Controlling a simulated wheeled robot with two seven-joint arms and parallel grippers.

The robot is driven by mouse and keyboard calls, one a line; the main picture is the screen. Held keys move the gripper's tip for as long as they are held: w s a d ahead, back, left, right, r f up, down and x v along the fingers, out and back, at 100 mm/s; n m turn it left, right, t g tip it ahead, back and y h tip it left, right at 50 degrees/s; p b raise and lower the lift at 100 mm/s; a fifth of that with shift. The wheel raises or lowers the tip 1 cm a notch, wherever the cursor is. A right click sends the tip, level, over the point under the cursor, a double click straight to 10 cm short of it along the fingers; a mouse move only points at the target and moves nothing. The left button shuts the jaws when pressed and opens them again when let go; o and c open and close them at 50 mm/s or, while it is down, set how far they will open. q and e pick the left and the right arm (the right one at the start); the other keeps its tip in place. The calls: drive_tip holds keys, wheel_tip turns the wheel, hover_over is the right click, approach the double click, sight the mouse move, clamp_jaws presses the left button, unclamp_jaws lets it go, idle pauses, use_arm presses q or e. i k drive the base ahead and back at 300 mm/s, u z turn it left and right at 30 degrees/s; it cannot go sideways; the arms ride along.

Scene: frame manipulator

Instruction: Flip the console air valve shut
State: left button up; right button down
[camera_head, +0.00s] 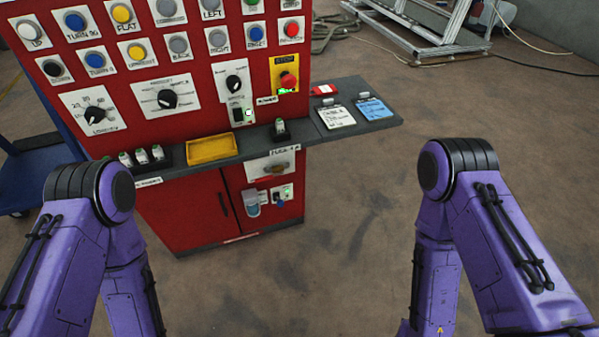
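The red console (180,195) stands at the upper left of the head view. On its lower front, below the grey ledge, is a pale plate with a small orange-brown lever handle (275,170), which appears to lie roughly level. Below it are a clear-bowled air unit (251,203) and a small blue knob (281,201) on a white plate. Which of these is the air valve is too small to tell for sure. My two purple arms reach down out of the bottom of the picture, and neither gripper shows.
The console's grey ledge (354,139) juts out to the right, bearing cards. A yellow tray (211,149) sits on the ledge. A red stop button (289,81) is above. A blue cart (35,170) stands at the left. The floor right of the console is clear.

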sight(271, 177)
drive_tip(key=z, duration=0.35)
drive_tip(key=i, duration=1.25)
drive_tip(key=u, duration=1.9)
drive_tip(key=k, duration=0.95)
drive_tip(key=z, duration=1.05)
drive_tip(key=i, duration=0.5)
drive_tip(key=u, duration=0.05)
